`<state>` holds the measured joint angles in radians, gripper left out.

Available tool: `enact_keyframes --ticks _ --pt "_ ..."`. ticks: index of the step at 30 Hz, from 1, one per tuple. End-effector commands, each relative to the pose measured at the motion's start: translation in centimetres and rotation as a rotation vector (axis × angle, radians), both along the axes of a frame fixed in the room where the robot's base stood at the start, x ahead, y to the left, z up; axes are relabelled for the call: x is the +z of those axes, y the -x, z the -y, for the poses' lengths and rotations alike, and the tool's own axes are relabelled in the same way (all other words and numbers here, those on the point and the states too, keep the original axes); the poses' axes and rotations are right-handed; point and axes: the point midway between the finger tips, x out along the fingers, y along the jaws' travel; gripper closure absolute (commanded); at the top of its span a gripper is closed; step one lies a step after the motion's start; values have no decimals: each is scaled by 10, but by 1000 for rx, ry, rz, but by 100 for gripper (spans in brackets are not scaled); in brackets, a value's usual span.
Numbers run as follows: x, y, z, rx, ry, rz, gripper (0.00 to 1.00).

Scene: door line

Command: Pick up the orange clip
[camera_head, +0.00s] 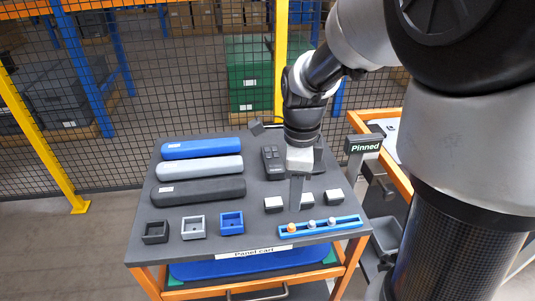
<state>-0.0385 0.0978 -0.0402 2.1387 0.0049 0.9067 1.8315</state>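The small orange clip (291,228) sits at the left end of a blue rail (322,229) near the cart's front right. Two greyish clips, a middle one (312,224) and a right one (332,220), sit beside it in the same rail. My gripper (297,207) points down over the cart top, just behind the rail and the orange clip. The clip is apart from it in the picture. The fingers show as one narrow grey shape, so any gap between them is hidden.
The panel cart (140,220) also carries blue, light grey and dark long cases at left, several small open boxes in front, white-topped blocks around my gripper, and a dark device (272,160) behind. A "Pinned" sign (364,146) stands at right. Mesh fencing is behind.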

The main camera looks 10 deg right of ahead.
Motion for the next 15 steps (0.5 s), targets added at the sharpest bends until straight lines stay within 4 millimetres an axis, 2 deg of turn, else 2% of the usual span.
enact_keyframes --ticks 1,6,15 --pt "-14 1 0 0 0 -5 60" --pt "-46 1 0 0 0 -4 60" --pt "-69 1 0 2 0 -1 60"
